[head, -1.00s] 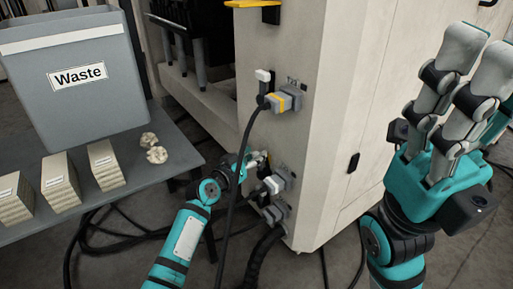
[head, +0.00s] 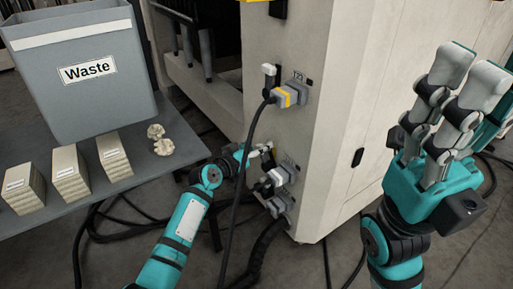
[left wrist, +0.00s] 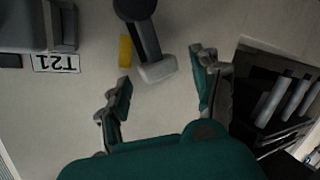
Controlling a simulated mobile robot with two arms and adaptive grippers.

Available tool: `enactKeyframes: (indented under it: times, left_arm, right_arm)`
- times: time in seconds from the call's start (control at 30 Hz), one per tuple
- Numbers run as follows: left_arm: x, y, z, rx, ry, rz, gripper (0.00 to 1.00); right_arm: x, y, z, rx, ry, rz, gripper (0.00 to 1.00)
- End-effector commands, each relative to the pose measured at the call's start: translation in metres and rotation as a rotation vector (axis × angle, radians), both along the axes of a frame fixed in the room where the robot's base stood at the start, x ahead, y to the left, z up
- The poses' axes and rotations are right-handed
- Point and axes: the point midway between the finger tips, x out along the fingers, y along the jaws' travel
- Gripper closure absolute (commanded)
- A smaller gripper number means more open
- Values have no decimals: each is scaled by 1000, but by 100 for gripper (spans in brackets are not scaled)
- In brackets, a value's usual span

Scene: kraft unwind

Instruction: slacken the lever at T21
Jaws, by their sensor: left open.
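The T21 label (left wrist: 56,62) appears upside down in the left wrist view beside a dark grey connector (left wrist: 38,25). The lever (left wrist: 148,45) has a black pivot, a dark stem and a pale grey end; a yellow mark is on the panel beside it. My left gripper (left wrist: 163,95) is open, its fingers on either side of the lever's end, with no clear contact. In the head view my left gripper (head: 262,154) is at the panel by the middle connector (head: 284,173), partly hiding that lever. My right gripper (head: 468,80) is raised at right, away from the panel.
An upper connector (head: 291,94) with a yellow band has its own pale-tipped lever (head: 268,75). A lower connector (head: 279,204) sits below the middle one. Black cables hang in front. At left, a grey table (head: 120,198) holds a Waste bin (head: 85,100), several stacks and crumpled scraps.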

Motion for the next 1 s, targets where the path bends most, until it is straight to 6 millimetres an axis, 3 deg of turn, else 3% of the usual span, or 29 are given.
enactKeyframes:
  times: [0.5, 0.87, 1.0]
  left_arm:
    - [-53, 37, 11, 2, 1, 0, 35]
    - [-61, 41, 13, 1, 1, 0, 35]
    - [-61, 42, 13, 10, -1, 2, 50]
  right_arm:
    - [0, 0, 0, 0, 1, 0, 60]
    - [0, 0, 0, -1, 2, 0, 60]
    - [2, 0, 1, -2, 12, -1, 60]
